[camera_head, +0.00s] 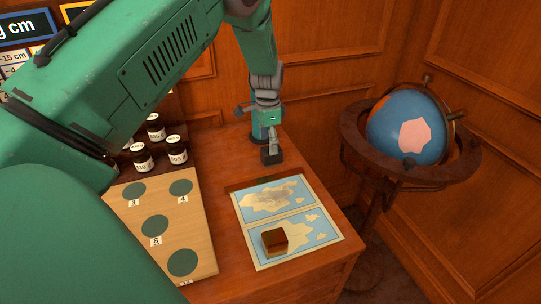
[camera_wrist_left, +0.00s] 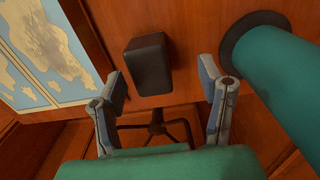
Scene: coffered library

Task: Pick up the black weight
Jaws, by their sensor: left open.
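A small dark block, which looks like the black weight (camera_head: 271,156), stands on the desk by the far edge of the map sheet. In the left wrist view the black weight (camera_wrist_left: 148,68) shows between and beyond the two fingers, with a gap on either side. My left gripper (camera_head: 262,122) is just above and behind the weight in the head view. In its wrist view the left gripper (camera_wrist_left: 162,84) is open and empty. Whether a fingertip touches the weight cannot be told. My right gripper is not in view.
A brown cube (camera_head: 274,240) sits on the map sheet (camera_head: 253,215). A wooden board (camera_head: 204,237) with green circles and several labelled dark jars (camera_head: 143,158) are left of it. A globe (camera_head: 407,126) in a stand is right of the desk. Wood panels are behind.

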